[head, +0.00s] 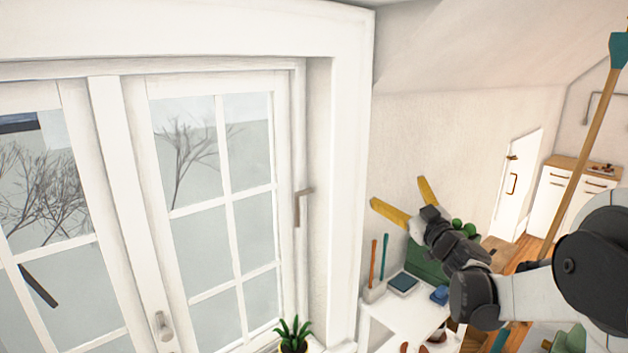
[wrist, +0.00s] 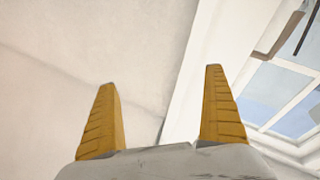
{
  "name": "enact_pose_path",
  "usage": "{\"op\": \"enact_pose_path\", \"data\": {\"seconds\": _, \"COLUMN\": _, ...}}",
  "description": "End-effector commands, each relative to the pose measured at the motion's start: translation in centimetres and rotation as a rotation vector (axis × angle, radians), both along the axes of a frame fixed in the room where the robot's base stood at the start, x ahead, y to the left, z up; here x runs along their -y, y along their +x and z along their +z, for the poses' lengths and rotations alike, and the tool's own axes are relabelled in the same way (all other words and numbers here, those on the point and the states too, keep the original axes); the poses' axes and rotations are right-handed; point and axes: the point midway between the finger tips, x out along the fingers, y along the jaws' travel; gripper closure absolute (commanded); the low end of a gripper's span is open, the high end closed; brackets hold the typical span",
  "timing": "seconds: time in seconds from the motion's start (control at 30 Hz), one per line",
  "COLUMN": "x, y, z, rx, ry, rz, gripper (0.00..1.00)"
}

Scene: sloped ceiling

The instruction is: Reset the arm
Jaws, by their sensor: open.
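My gripper (head: 408,202) is at the right of centre in the head view, raised in front of the pale wall, to the right of the window frame. Its two yellow fingers are spread apart with nothing between them. The wrist view shows the same gripper (wrist: 161,110) with both fingers apart, facing the plain wall (wrist: 70,50) and the white window frame (wrist: 205,50). My arm runs from the gripper to the lower right of the head view.
A large white window (head: 215,190) fills the left. A potted plant (head: 294,333) sits at its lower right. Below my gripper, a white table (head: 405,311) holds a book (head: 403,284) and a cup with sticks (head: 373,291). A cabinet (head: 565,195) and a small door (head: 515,190) stand at the back right.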

Motion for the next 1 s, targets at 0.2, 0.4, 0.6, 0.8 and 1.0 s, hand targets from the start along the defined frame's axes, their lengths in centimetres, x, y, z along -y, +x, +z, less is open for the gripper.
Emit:
{"op": "enact_pose_path", "data": {"seconds": 0.2, "x": 4.4, "y": -7.0, "z": 4.8, "rx": -0.129, "ry": 0.113, "rz": -0.345, "gripper": 0.00}}
{"op": "enact_pose_path", "data": {"seconds": 0.4, "x": 5.8, "y": -17.0, "z": 0.6, "rx": -0.432, "ry": 0.177, "rz": -0.544, "gripper": 0.00}}
{"op": "enact_pose_path", "data": {"seconds": 0.6, "x": 2.8, "y": -29.3, "z": -8.3, "rx": -0.833, "ry": 0.184, "rz": -0.560, "gripper": 0.00}}
{"op": "enact_pose_path", "data": {"seconds": 0.8, "x": -1.2, "y": -38.1, "z": -14.3, "rx": -1.104, "ry": 0.156, "rz": -0.467, "gripper": 0.00}}
{"op": "enact_pose_path", "data": {"seconds": 1.0, "x": -1.9, "y": -39.6, "z": -15.2, "rx": -1.147, "ry": 0.149, "rz": -0.444, "gripper": 0.00}}
